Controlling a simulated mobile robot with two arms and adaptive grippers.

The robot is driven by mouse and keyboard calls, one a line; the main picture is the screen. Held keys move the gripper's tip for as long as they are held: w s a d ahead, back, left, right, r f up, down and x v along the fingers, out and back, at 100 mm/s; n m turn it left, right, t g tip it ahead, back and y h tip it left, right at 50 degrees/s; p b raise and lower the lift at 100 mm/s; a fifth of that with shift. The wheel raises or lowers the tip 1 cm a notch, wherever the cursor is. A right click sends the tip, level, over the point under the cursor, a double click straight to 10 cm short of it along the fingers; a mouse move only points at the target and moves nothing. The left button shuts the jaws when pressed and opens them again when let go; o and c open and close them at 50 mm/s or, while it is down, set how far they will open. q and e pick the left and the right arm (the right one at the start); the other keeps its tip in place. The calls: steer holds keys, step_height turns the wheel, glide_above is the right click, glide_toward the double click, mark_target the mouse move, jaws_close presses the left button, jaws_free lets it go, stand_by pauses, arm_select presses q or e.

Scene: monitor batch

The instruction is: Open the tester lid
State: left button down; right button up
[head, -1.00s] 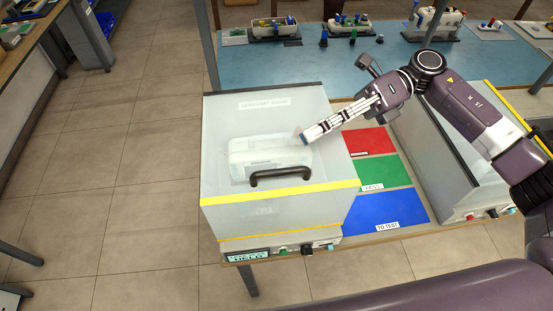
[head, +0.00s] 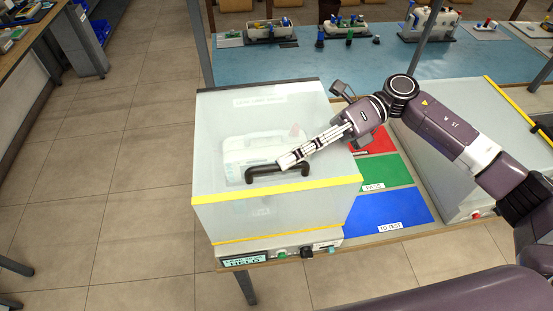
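The tester (head: 278,254) stands at the table's near left edge with a clear, boxy lid (head: 225,110). The lid has a yellow front edge and a black bar handle (head: 262,176) near its front. It looks shut or nearly shut; I cannot tell whether a small gap has opened. A white device (head: 240,150) shows inside through the clear lid. My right gripper (head: 284,164) reaches in from the right, with its fingertips at the middle of the handle. The fingers look close together, but whether they are closed on the bar is unclear. My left gripper is out of view.
Red (head: 376,139), green (head: 385,172) and blue (head: 388,211) pads lie right of the tester. A second clear-lidded unit (head: 445,160) stands farther right. A blue bench (head: 300,62) with small devices runs behind. Open tiled floor (head: 120,180) lies to the left.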

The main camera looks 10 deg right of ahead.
mark_target(276, 165)
steer(key=shift+p+x, duration=0.55)
steer(key=shift+x, duration=1.15)
steer(key=shift+c, duration=0.4)
jaws_close()
